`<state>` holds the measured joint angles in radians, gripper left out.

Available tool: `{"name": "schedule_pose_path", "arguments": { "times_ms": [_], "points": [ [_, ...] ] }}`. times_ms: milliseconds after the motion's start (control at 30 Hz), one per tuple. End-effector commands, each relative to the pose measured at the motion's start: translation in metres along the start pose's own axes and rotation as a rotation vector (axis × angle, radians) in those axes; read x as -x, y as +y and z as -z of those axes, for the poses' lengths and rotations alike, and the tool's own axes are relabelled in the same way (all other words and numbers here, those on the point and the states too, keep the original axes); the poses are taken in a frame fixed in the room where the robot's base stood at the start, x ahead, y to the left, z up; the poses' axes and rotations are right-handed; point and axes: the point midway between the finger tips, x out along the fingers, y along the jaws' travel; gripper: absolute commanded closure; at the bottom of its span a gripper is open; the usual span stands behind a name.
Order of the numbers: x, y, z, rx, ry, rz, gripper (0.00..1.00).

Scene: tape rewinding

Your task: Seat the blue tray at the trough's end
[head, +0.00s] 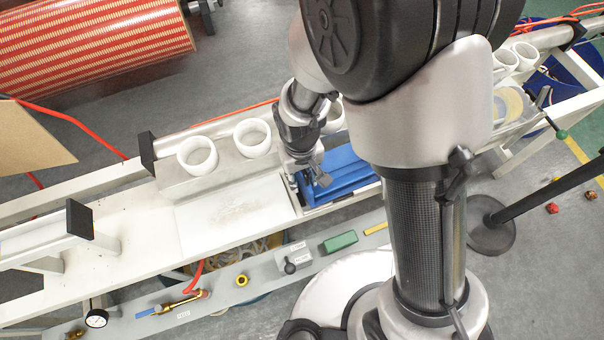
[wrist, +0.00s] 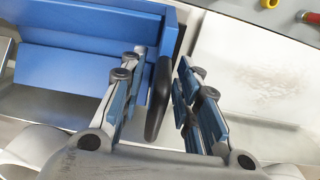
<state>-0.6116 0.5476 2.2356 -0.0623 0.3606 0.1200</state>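The blue tray (head: 347,166) lies in the trough (head: 316,211) of the white bench, partly hidden by my arm in the head view. In the wrist view the tray (wrist: 80,66) fills the upper left, with a black handle (wrist: 158,98) on its end wall. My gripper (head: 320,178) is over the tray's left end in the head view. In the wrist view the fingers of my gripper (wrist: 158,85) stand on both sides of the handle. They are open, with a clear gap on the right of the handle; the left finger is very near it, contact unclear.
A bare pale plate (head: 235,213) lies left of the tray. White rings (head: 197,156) stand on the rail behind it. A grey front ledge carries a green block (head: 340,242), a gauge (head: 96,318) and a brass valve (head: 180,302). A large patterned roll (head: 90,45) is at upper left.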

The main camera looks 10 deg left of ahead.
Motion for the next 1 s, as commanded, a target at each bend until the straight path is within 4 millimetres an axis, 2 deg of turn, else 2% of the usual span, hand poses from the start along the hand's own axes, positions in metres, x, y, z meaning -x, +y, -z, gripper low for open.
{"name": "schedule_pose_path", "arguments": {
  "times_ms": [367, 467, 800, 1000],
  "points": [
    [0.005, 0.000, 0.001, 0.000, 0.003, 0.000, 0.68],
    [0.019, 0.000, 0.002, 0.000, 0.006, 0.000, 0.68],
    [0.090, 0.000, 0.002, 0.000, 0.006, 0.001, 0.68],
    [0.115, 0.000, 0.001, 0.000, 0.003, 0.000, 0.68]
  ]
}}
